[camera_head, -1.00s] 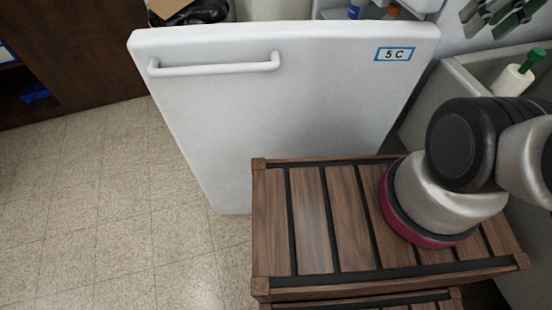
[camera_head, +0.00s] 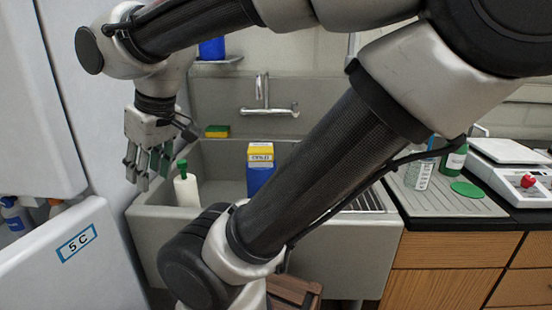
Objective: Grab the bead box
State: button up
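A blue box with a yellow top and a small printed label (camera_head: 260,172) stands upright in the grey sink. It is the only box I can make out clearly, but its label is too small to read, so I cannot tell whether it is the bead box. My forearm covers part of the view to its right. My gripper end (camera_head: 154,108) hangs at the left, above the sink's left side and apart from the box.
A white bottle with a green cap (camera_head: 186,188) stands in the sink (camera_head: 215,160) left of the box. A green and yellow sponge (camera_head: 217,131) lies on the rear ledge. An open white door labelled 5C (camera_head: 78,243) is at lower left. A scale (camera_head: 510,150) stands on the right counter.

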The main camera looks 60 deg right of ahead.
aim_at(259, 154)
jog(key=j+z, duration=0.1)
jog(key=z, duration=0.3)
jog(key=k+j+z, duration=0.1)
jog(key=z, duration=0.3)
jog(key=k+j+z, duration=0.1)
jog(key=z, duration=0.25)
jog(key=i+z, duration=0.1)
jog(key=z, duration=0.55)
